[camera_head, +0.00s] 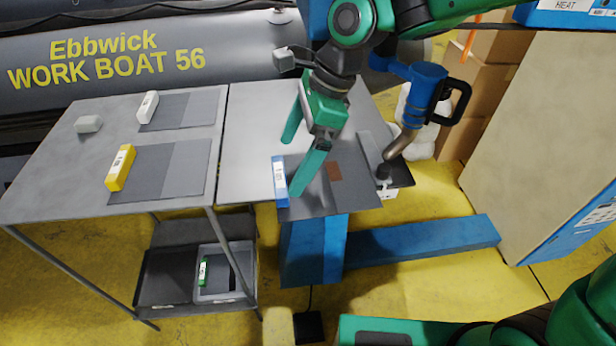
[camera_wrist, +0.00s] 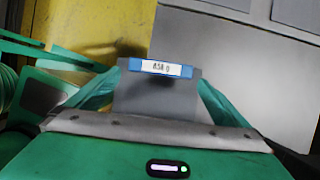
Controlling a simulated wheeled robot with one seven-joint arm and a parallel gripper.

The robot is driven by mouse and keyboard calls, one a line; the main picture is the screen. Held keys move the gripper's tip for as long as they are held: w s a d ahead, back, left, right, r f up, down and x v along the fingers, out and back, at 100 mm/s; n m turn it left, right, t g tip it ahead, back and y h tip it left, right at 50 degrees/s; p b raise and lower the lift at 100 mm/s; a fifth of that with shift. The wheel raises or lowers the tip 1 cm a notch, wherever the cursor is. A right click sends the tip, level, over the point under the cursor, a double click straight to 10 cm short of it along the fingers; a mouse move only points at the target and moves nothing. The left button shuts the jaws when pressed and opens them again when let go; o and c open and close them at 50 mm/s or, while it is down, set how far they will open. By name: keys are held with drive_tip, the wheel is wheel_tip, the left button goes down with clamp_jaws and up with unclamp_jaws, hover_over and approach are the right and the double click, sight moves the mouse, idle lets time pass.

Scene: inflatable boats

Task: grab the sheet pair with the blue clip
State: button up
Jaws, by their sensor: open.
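The blue clip (camera_head: 280,182), with a white label, sits on the left end of a dark grey sheet pair (camera_head: 345,197) on the right-hand work surface. A small brown patch shows on that pair. My gripper (camera_head: 292,166) is open above the pair, with its lower finger close to the right of the clip. In the wrist view the blue clip (camera_wrist: 160,68) and the grey sheet (camera_wrist: 150,97) appear between the spread fingers of my gripper (camera_wrist: 150,90). I cannot tell whether a finger touches the sheets.
A yellow clip (camera_head: 120,168) and a white clip (camera_head: 148,106) hold other sheet pairs on the left table (camera_head: 60,190). A green clip (camera_head: 203,272) lies in a grey bin below. A blue heat tool (camera_head: 425,92) stands close right of my gripper. A tall cabinet (camera_head: 545,130) is at the right.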

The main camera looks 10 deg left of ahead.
sight(289, 184)
drive_tip(key=x, duration=0.4)
drive_tip(key=shift+w+f, duration=0.1)
drive_tip(key=shift+f, duration=0.1)
drive_tip(key=c, duration=0.8)
